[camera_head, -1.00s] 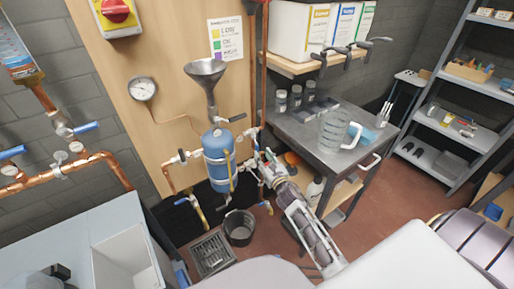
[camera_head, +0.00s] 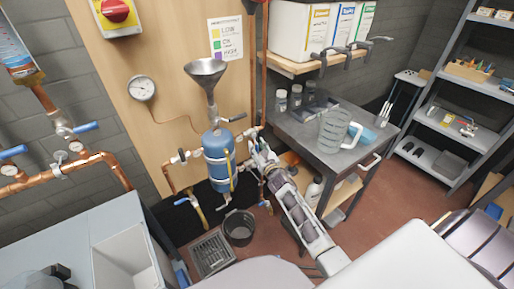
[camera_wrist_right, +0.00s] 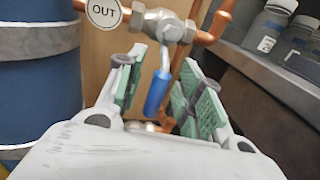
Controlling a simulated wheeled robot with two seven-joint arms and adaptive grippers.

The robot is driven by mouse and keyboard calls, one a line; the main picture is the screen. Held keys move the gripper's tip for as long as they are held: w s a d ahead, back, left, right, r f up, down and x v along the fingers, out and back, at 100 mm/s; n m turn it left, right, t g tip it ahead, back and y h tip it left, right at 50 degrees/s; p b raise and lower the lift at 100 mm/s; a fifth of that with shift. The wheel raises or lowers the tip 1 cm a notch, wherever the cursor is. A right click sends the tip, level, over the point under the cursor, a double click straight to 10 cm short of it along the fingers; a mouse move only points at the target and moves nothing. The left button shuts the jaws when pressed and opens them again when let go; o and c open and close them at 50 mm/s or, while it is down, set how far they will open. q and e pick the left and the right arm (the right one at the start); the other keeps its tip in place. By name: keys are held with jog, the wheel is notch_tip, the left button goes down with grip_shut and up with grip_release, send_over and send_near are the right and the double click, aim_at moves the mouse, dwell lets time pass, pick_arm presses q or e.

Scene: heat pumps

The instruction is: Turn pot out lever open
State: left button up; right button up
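The blue pot (camera_head: 217,163) is a blue tank strapped to the wooden panel, below a metal funnel. In the right wrist view, a white OUT tag (camera_wrist_right: 104,11) sits by a metal valve (camera_wrist_right: 163,26). The valve's blue lever (camera_wrist_right: 157,93) hangs down, slightly tilted. My right gripper (camera_wrist_right: 158,78) is open, with a green-padded finger on each side of the lever. I cannot tell whether either pad touches it. In the head view my right gripper (camera_head: 258,153) is just right of the pot, covering part of the valve area. My left gripper is not in view.
A metal table (camera_head: 345,145) with a clear jug (camera_head: 333,130) and jars stands right of my right arm. A dark bucket (camera_head: 239,227) and a floor grate (camera_head: 212,254) lie below the pot. Copper pipes (camera_wrist_right: 224,18) run beside the valve.

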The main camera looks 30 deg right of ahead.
dwell(0.3)
grip_shut()
jog(key=shift+w, duration=0.1)
dwell(0.4)
